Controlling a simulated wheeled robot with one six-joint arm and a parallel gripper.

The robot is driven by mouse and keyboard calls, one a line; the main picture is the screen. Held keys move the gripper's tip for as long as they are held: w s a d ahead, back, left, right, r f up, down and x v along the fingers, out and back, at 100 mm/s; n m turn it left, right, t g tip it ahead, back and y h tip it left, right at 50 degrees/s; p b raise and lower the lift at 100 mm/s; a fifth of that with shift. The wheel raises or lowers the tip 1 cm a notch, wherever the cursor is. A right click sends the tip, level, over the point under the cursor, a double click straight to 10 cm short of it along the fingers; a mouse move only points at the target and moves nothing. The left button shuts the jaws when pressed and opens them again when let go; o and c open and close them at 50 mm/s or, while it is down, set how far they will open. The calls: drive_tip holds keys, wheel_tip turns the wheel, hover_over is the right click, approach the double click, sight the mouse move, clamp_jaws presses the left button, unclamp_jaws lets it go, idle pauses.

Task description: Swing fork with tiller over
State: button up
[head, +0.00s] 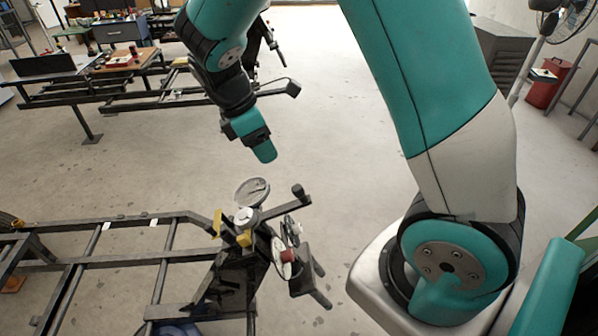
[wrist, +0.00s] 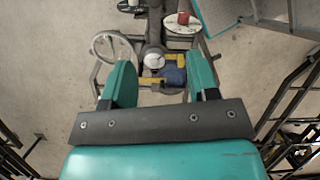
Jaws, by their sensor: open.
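A dark front assembly (head: 235,272) stands at the end of a steel frame in the head view. It carries yellow pieces (head: 243,238), a white round cap (head: 245,214) and a bar with a dark knob (head: 299,191); I cannot tell for sure which part is the fork or its tiller. My gripper (head: 263,152) hangs above and behind this assembly, apart from it. In the wrist view, my two teal fingers (wrist: 162,82) are spread wide. The white cap (wrist: 154,60) and yellow pieces (wrist: 176,59) show between and beyond them, with nothing held.
A round metal ring (head: 252,191) sits beside the cap, and a red piece on a white disc (head: 286,256) is at the assembly's right. The steel frame (head: 95,262) runs left. Another frame and workbench (head: 120,65) stand behind. The floor (head: 330,130) between is clear.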

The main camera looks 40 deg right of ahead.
sight(296, 188)
drive_tip(key=shift+n, duration=0.3)
drive_tip(key=p+x, duration=0.1)
drive_tip(key=x, duration=0.5)
drive_tip(key=d+p+x, duration=0.1)
drive_tip(key=x, duration=0.4)
drive_tip(key=p+x, duration=0.1)
drive_tip(key=x, duration=0.5)
drive_tip(key=shift+s+d+f, duration=0.1)
drive_tip(key=shift+d, duration=0.3)
clamp_jaws()
